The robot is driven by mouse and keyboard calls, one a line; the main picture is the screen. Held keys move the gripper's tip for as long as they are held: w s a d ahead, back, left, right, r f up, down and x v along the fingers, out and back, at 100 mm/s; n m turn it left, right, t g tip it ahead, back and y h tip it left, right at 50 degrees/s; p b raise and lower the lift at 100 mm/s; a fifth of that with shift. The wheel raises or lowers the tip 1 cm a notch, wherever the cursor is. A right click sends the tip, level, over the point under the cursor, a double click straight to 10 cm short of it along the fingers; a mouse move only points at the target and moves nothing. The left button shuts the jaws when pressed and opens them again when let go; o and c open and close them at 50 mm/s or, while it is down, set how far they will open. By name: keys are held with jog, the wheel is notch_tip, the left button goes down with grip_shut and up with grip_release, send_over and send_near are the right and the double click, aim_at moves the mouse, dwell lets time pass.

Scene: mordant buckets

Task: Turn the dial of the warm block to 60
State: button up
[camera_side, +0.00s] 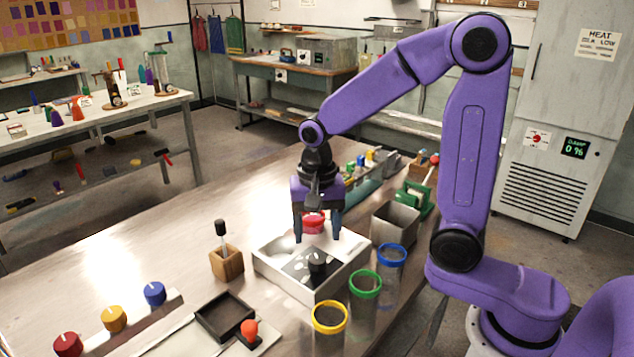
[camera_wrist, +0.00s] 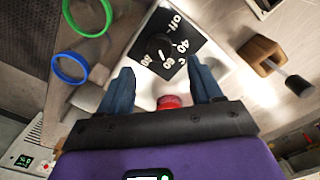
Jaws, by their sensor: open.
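The warm block (camera_side: 283,278) is a pale box on the metal table. Its black dial (camera_side: 317,264) stands on a dark plate (camera_side: 295,269). In the wrist view the dial (camera_wrist: 157,45) is ringed by the marks off, 40, 60 and 80. A pale line on the knob seems to point towards 60, but it is too small to be sure. My gripper (camera_side: 317,234) is open over the block, behind the dial in the side view. Its fingertips (camera_wrist: 161,69) are apart from the dial. A red round thing (camera_side: 313,222) shows between the fingers; I cannot tell what supports it.
Yellow-rimmed (camera_side: 329,317), green-rimmed (camera_side: 365,284) and blue-rimmed (camera_side: 392,255) buckets stand right of the block. A wooden holder (camera_side: 226,262) with a black-topped tool stands left. A dark tray (camera_side: 225,317) and red, yellow and blue knobs lie in front. The table's far left is clear.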

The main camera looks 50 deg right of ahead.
aim_at(318, 259)
notch_tip(318, 259, up, 11)
dwell(0.3)
jog(key=s+d+f+n, duration=0.1)
jog(key=s+f+n, duration=0.4)
jog(key=s+n, duration=0.5)
jog(key=s+d+f+n, duration=0.1)
jog(key=s+f+n, duration=0.3)
jog(key=s+n, duration=0.7)
jog(key=shift+d+f, duration=0.15)
jog(key=shift+f, duration=0.25)
